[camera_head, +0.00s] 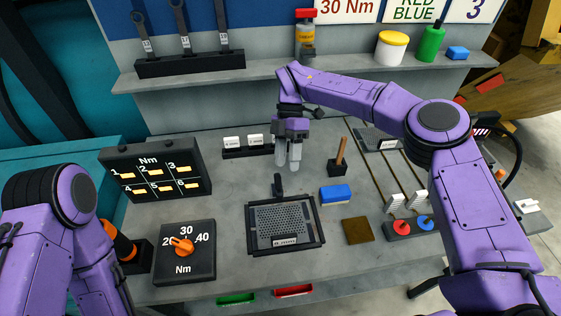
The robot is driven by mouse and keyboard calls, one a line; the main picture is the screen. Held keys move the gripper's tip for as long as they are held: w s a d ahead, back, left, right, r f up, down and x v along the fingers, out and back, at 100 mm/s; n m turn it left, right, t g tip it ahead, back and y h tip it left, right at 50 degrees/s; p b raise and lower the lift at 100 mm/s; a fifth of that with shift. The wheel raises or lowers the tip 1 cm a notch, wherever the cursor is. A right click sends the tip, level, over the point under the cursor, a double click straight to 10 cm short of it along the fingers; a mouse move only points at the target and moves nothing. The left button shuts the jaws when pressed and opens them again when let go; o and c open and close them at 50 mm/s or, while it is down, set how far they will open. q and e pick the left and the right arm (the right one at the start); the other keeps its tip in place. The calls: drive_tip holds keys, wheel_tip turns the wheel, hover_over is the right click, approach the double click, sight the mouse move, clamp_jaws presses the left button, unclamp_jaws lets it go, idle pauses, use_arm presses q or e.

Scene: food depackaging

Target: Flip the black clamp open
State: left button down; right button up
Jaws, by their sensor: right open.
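A small black clamp (278,185) stands upright at the back edge of a black-framed tray (318,243) with a perforated grey plate. My right gripper (288,166) points down above the table, a little behind and above the clamp, with its pale fingers apart and nothing between them. It does not appear to touch the clamp. My left arm comes in at the lower left, and its gripper is not in view.
A blue block (336,194) and a brown pad (358,230) lie right of the tray. A dial box (185,262) and a numbered Nm panel (156,174) stand left. A wooden-handled tool (341,152) stands behind the blue block. Bare table lies between panel and tray.

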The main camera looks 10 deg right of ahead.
sight(277, 175)
drive_tip(key=a+r+n+t, duration=0.1)
drive_tip(key=n+t, duration=0.1)
drive_tip(key=n, duration=0.2)
drive_tip(key=s+a+r+n+t+h, duration=0.1)
drive_tip(key=r+n+t, duration=0.1)
drive_tip(key=n, duration=0.2)
drive_tip(key=s+a+r+n+t+h, duration=0.1)
drive_tip(key=r+n+t, duration=0.1)
drive_tip(key=n, duration=0.1)
drive_tip(key=shift+s+n, duration=0.15)
drive_tip(key=shift+n, duration=0.25)
drive_tip(key=shift+n+t, duration=0.3)
wheel_tip(277, 175, down, 10)
drive_tip(key=b, duration=0.5)
drive_tip(key=shift+f+b, duration=0.1)
drive_tip(key=shift+b, duration=0.25)
clamp_jaws()
